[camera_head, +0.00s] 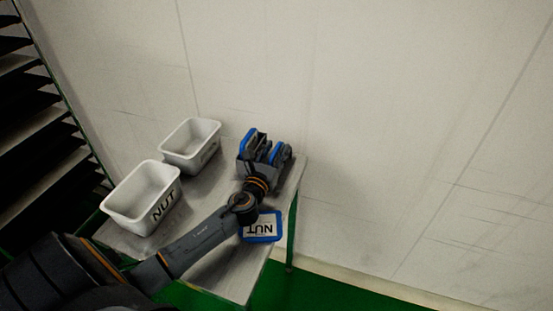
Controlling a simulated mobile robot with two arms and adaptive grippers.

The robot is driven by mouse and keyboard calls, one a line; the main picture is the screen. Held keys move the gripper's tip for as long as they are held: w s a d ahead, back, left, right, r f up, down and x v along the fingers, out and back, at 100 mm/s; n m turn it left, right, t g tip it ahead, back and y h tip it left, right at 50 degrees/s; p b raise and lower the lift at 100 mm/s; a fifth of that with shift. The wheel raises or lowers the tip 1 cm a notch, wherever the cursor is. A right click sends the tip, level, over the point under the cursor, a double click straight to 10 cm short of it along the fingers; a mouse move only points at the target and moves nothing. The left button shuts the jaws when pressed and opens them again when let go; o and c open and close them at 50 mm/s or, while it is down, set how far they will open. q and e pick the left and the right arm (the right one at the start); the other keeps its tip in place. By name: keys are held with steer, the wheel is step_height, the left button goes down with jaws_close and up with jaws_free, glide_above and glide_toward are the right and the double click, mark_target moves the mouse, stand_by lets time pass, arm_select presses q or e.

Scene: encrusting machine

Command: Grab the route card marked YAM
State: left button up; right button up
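No card with readable YAM lettering shows. My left gripper (264,148) is over the far right part of the metal table (225,277), near the wall. Blue-edged parts (248,141), which look like card edges, show at its fingers. I cannot tell whether the fingers are open or shut on a card. A blue-framed card marked NUT (261,227) lies on the table to the near side of the gripper, its lettering upside down and partly covered by my arm. My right gripper is not in view.
A white bin marked NUT (128,203) stands at the table's left. A second white bin (178,140) stands behind it, its label unreadable. A dark shelf rack (38,125) is at the far left. A pale wall (390,110) closes the back.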

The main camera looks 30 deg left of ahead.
arm_select(q)
jaws_close()
stand_by(0.3)
